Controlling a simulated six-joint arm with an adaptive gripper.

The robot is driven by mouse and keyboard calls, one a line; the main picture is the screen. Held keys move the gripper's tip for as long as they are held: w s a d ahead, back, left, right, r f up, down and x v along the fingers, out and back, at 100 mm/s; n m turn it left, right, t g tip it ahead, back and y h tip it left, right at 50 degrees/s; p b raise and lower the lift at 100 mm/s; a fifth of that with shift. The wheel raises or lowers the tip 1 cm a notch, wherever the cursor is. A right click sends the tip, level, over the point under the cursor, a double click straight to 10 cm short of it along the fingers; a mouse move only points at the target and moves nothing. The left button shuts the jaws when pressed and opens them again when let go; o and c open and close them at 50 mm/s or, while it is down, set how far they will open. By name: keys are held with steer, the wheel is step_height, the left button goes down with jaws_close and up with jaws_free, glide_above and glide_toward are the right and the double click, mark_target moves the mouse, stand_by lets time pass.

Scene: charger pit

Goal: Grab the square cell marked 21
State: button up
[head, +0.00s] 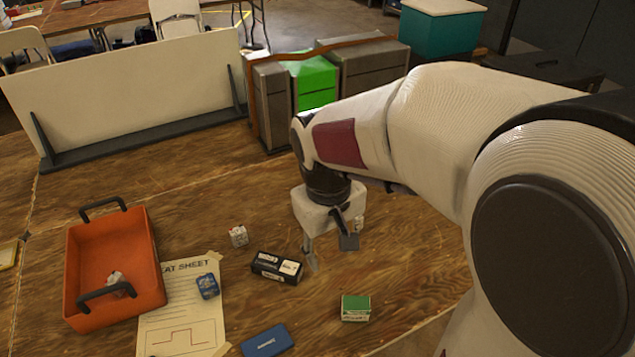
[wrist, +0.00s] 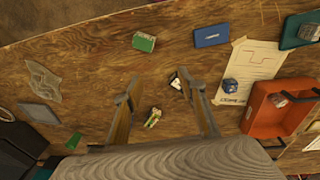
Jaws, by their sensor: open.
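I cannot read a mark 21 on anything in either view. A small pale block with yellow-green parts (wrist: 153,117) lies on the table between my fingers in the wrist view; a small whitish piece (head: 358,222) beside my gripper in the head view may be the same thing. A small white cube with reddish marks (head: 238,236) stands on the table left of my gripper. My gripper (head: 331,254) points down, open and empty. In the wrist view its two fingers (wrist: 157,80) are spread wide.
A black box (head: 277,267) lies left of my gripper, partly behind a finger in the wrist view (wrist: 175,82). A green box (head: 356,307), blue box (head: 267,341), blue item (head: 207,286) on a paper sheet (head: 180,325) and orange tray (head: 152,255) are around. Metal cases (head: 375,65) stand behind.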

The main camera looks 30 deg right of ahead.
steer(key=w+d+f+n, duration=0.3)
steer(key=w+d+f, duration=0.1)
steer(key=w+f, duration=0.2)
steer(key=w+d+f+n+g+h, duration=0.1)
steer(key=w+d+f+n, duration=0.2)
steer(key=w+d+f, duration=0.2)
steer(key=w+d+f+n+g+h, duration=0.1)
steer(key=w+d+f+n, duration=0.3)
steer(key=f, duration=0.4)
steer(key=shift+w+d+f, duration=0.1)
steer(key=shift+w+d, duration=0.2)
steer(key=shift+w, duration=0.4)
steer(key=shift+w+d+f, duration=0.1)
steer(key=shift+w+d, duration=0.2)
steer(key=shift+w, duration=0.35)
steer(key=w+n, duration=0.1)
steer(key=w+d+f+n, duration=0.1)
steer(key=shift+w+d+f+h, duration=0.1)
steer(key=shift+w+d+h, duration=0.2)
steer(key=shift+h, duration=0.1)
steer(key=shift+w+d+r+n+t+h, duration=0.15)
steer(key=shift+w+d+r+n, duration=0.2)
steer(key=shift+w+n, duration=0.4)
steer(key=shift+w+d+r+n+t+h, duration=0.1)
steer(key=shift+w+d+r+n, duration=0.3)
steer(key=shift+n, duration=0.5)
steer(key=shift+w+d+r+n+t+h, duration=0.15)
steer(key=shift+w+d+r+n, duration=0.1)
steer(key=shift+w+n, duration=0.55)
steer(key=shift+s, duration=0.1)
